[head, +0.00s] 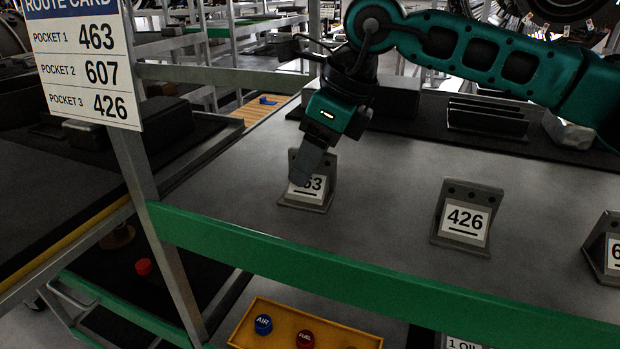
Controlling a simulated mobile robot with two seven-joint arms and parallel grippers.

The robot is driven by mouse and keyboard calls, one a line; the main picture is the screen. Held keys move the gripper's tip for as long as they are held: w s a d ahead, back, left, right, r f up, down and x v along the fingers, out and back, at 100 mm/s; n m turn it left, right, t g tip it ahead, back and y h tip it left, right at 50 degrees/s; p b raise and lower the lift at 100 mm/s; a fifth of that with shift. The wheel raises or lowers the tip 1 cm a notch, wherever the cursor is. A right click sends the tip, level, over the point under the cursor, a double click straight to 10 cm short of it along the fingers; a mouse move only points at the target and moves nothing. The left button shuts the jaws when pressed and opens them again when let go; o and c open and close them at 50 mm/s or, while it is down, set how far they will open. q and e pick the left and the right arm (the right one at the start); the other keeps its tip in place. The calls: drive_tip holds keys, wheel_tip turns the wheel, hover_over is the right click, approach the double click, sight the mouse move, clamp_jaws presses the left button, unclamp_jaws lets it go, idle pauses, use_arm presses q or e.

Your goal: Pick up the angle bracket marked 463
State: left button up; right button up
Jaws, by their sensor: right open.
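The angle bracket marked 463 (319,196) stands on the grey bench top, left of centre in the head view. The bracket marked 426 (466,218) stands to the right. A third bracket (606,248), its label starting with 6, is cut by the right edge. My left gripper is not in view.
A route card (85,65) on a post at left lists pockets 463, 607 and 426. A green rail (350,275) runs along the bench front. Below is a yellow tray (265,335) with caps. A dark rack (487,118) stands at the back. The bench between brackets is clear.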

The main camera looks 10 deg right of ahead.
clamp_jaws()
idle(0.3)
drive_tip(key=shift+f, duration=0.1)
idle(0.4)
